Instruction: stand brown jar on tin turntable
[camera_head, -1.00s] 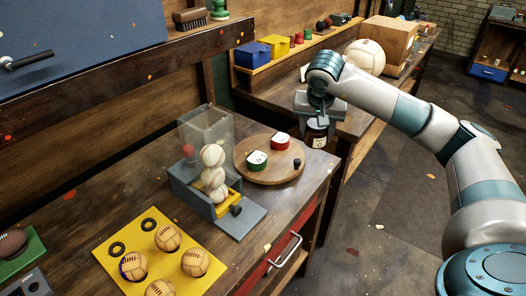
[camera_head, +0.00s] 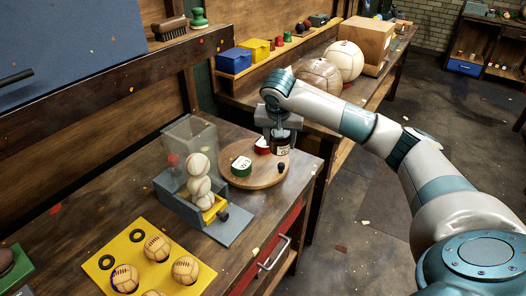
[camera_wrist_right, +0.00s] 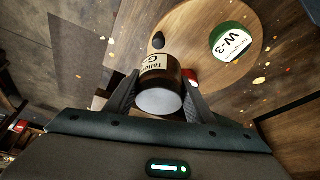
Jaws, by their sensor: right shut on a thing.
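The brown jar (camera_head: 283,148), with a pale label, is upright between the fingers of my right gripper (camera_head: 281,136). In the right wrist view the jar (camera_wrist_right: 160,68) shows its label and pale lid, with my right gripper (camera_wrist_right: 162,84) shut around it. The tin turntable (camera_head: 255,180) is a round wooden disc bearing a green tin (camera_head: 241,166), a red tin (camera_head: 262,146) and a small black knob (camera_head: 281,168). The jar is at the disc's far right edge, beside the red tin; I cannot tell whether it touches the disc. My left gripper is out of view.
A clear-sided dispenser (camera_head: 190,145) with stacked white balls stands left of the turntable. A yellow tray (camera_head: 132,250) holds several brown balls in front. Large balls (camera_head: 343,62) and a cardboard box (camera_head: 366,40) stand on the bench behind.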

